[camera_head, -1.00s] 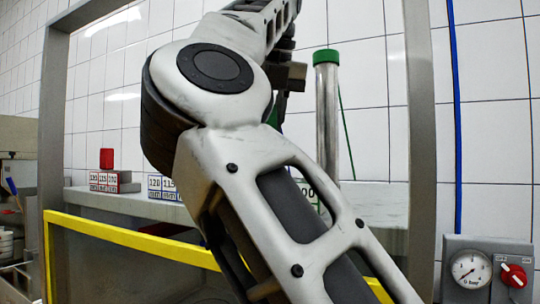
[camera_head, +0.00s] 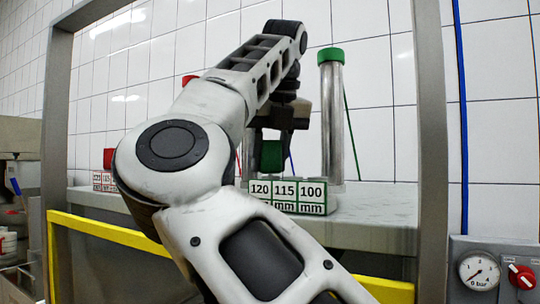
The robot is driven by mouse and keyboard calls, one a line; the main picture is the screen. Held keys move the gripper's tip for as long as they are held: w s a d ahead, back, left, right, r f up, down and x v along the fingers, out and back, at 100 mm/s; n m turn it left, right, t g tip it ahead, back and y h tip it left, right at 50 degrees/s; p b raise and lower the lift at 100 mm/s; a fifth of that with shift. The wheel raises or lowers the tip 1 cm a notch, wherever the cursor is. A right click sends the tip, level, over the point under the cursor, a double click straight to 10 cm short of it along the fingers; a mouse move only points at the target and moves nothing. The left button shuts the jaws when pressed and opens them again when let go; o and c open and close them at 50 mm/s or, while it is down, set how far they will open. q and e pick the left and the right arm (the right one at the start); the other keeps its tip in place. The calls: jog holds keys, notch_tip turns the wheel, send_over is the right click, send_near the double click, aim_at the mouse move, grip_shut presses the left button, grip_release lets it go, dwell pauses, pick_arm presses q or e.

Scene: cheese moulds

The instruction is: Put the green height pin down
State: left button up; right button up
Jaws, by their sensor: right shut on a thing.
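The green height pin (camera_head: 271,155) is a short green block at the middle of the camera_head view. My right gripper (camera_head: 271,139) reaches down from above and is shut on it. The pin shows just above the green-labelled rack (camera_head: 287,193), which is marked 120, 115 and 100 mm. The lower end of the pin is hidden, so I cannot tell whether it is in a hole of the rack or above it. My left gripper is not in view.
A red pin (camera_head: 109,158) shows at the left. A yellow rail (camera_head: 110,232) runs along the front of the grey shelf (camera_head: 375,212). A pressure gauge (camera_head: 479,272) is at the lower right.

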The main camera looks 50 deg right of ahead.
jog(key=shift+f, duration=0.2)
jog(key=o, duration=1)
jog(key=shift+r, duration=0.15)
jog(key=shift+a+r+p, duration=0.1)
jog(key=shift+r+p, duration=0.2)
jog(key=shift+r, duration=0.45)
jog(key=v, duration=1.1)
jog(key=shift+s+r, duration=0.1)
jog(key=shift+s, duration=0.05)
